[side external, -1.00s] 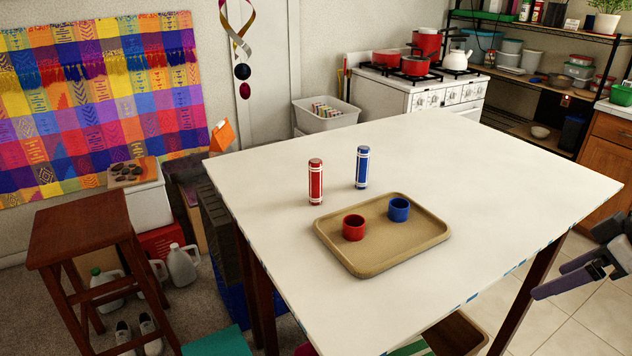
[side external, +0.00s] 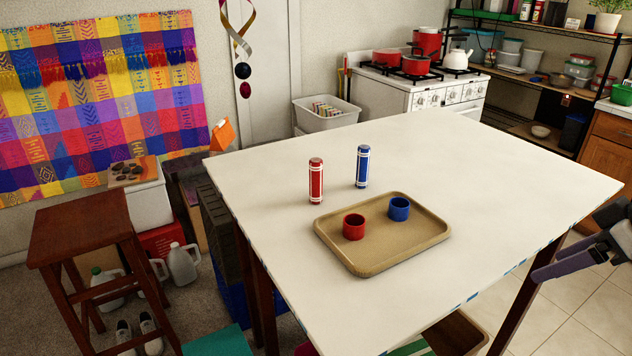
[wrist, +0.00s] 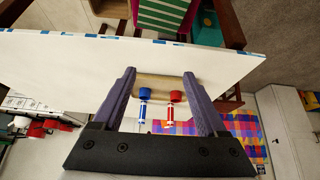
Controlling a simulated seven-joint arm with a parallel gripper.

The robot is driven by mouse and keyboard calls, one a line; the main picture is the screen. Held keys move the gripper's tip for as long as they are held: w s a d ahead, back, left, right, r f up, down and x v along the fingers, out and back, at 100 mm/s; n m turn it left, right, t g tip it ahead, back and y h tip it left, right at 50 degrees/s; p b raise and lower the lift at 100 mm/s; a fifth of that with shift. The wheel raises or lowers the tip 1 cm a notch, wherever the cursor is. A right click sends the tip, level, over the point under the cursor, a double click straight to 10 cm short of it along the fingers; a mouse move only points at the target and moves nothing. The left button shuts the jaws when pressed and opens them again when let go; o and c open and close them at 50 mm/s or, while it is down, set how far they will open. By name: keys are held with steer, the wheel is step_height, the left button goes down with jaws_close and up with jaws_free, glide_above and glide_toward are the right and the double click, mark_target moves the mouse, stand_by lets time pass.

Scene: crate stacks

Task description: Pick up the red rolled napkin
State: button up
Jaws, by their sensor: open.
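The red rolled napkin (side external: 316,181) stands upright on the white table, behind the left part of a tan tray (side external: 335,263). A blue rolled napkin (side external: 362,167) stands upright to its right. A red ring (side external: 353,227) and a blue ring (side external: 399,209) sit on the tray. My gripper (side external: 570,264) is at the table's right edge, far from the napkins. In the wrist view, my gripper (wrist: 168,84) is open with nothing held; the red napkin (wrist: 170,113) and blue napkin (wrist: 142,115) appear distant between its fingers.
The white table (side external: 480,180) is clear around the tray and napkins. A wooden stool (side external: 80,230) stands left of the table. A stove (side external: 425,90) with red pots and a shelf rack (side external: 530,75) stand behind it.

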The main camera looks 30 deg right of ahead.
steer(key=w+r+t, duration=0.2)
steer(key=w+r, duration=0.7)
steer(key=r, duration=0.1)
steer(key=w+a+r+n, duration=0.1)
steer(key=w+r, duration=0.2)
steer(key=w, duration=0.4)
steer(key=w+a+r, duration=0.1)
steer(key=w+r, duration=0.2)
steer(key=w, duration=0.4)
steer(key=y, duration=0.1)
glide_above(312, 177)
steer(key=s+d, duration=0.5)
steer(key=s, duration=0.3)
step_height(312, 177, down, 8)
steer(key=shift+n+g, duration=0.5)
steer(key=shift+g, duration=0.4)
steer(key=shift+s+a+f+x, duration=0.1)
steer(key=shift+s+a+x, duration=0.15)
steer(key=shift+x, duration=3.35)
steer(key=shift+s+a+f+x, duration=0.15)
steer(key=shift+a+x, duration=0.2)
steer(key=shift+x, duration=3.25)
steer(key=shift+s+a+f+x, duration=0.1)
steer(key=shift+s+a+x, duration=0.15)
steer(key=shift+x, duration=3.35)
steer(key=shift+r, duration=0.1)
jaws_close()
